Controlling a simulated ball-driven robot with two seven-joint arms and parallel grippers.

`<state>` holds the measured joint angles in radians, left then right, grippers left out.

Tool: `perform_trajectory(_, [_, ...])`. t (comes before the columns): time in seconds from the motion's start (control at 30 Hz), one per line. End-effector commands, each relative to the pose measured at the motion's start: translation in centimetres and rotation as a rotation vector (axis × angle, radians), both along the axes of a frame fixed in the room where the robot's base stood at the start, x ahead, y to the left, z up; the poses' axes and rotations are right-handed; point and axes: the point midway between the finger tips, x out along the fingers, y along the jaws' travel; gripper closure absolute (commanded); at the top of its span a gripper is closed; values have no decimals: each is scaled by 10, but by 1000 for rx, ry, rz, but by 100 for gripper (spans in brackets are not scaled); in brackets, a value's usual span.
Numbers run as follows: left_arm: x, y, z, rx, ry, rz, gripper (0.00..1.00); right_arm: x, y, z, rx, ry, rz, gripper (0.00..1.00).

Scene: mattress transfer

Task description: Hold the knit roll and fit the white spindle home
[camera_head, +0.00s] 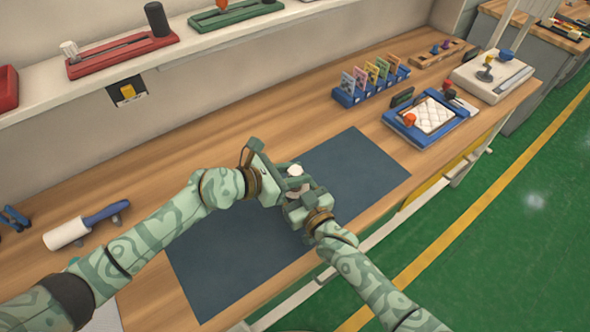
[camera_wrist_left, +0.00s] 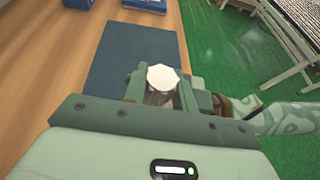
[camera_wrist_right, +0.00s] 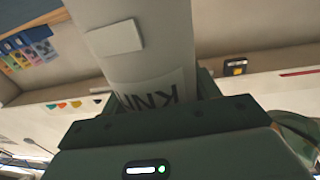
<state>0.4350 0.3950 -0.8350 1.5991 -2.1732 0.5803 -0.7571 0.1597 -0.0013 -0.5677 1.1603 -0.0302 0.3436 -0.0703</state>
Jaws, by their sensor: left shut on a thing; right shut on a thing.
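My left gripper (camera_head: 280,180) and right gripper (camera_head: 297,200) meet close together above the dark blue mat. The right gripper is shut on the knit roll (camera_wrist_right: 150,40), a pale grey cylinder with a label reading "KNI", which fills the right wrist view. The left gripper is shut on the white spindle (camera_wrist_left: 162,77); its faceted white end faces the left wrist camera. A white end (camera_head: 295,170) also shows between the grippers in the head view. The jaws hide most of both parts, and I cannot tell how far the spindle sits in the roll.
The dark blue mat (camera_head: 230,270) lies on the wooden bench. A blue-handled lint roller (camera_head: 85,225) lies at left. A card rack (camera_head: 370,85), a blue tray (camera_head: 400,128) and a white device (camera_head: 492,78) stand at the far right. A shelf runs along the back wall.

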Motion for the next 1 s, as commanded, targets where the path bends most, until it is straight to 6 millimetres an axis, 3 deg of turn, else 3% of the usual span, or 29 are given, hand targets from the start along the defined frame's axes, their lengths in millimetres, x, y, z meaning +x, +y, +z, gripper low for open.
perform_trajectory(0.73, [0, 0, -18, -1, -1, 1, 99, 0, 0, 0, 0, 0, 0, 59])
perform_trajectory(0.77, [0, 0, -18, -1, -1, 0, 70, 0, 0, 0, 0, 0, 0, 59])
perform_trajectory(0.83, [0, 0, -18, -1, -1, 0, 50, 0, 0, 0, 0, 0, 0, 59])
perform_trajectory(1.0, [0, 0, -18, -1, 0, -1, 47, 0, 0, 0, 0, 0, 0, 59])
